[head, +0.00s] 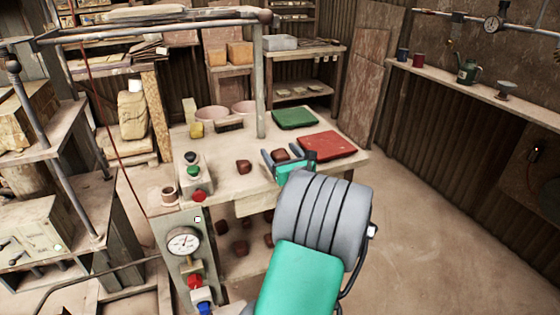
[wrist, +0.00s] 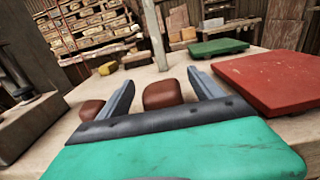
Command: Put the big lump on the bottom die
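My gripper (head: 288,156) reaches over the table with its two fingers spread. In the wrist view my gripper (wrist: 162,90) shows a brown lump (wrist: 162,94) between or just beyond the fingers, with gaps to both sides. This lump also shows in the head view (head: 281,154), partly hidden by my gripper. A second brown lump (head: 243,166) lies to the left, outside the left finger; it shows in the wrist view (wrist: 91,108) too. I cannot tell for sure which lump is bigger. I cannot make out the bottom die.
A red slab (head: 328,145) and a green slab (head: 295,118) lie on the table (head: 226,182) to the right and behind. A button box (head: 195,178) stands at the left front. Several lumps sit on the shelf below. A metal post (head: 260,85) rises behind.

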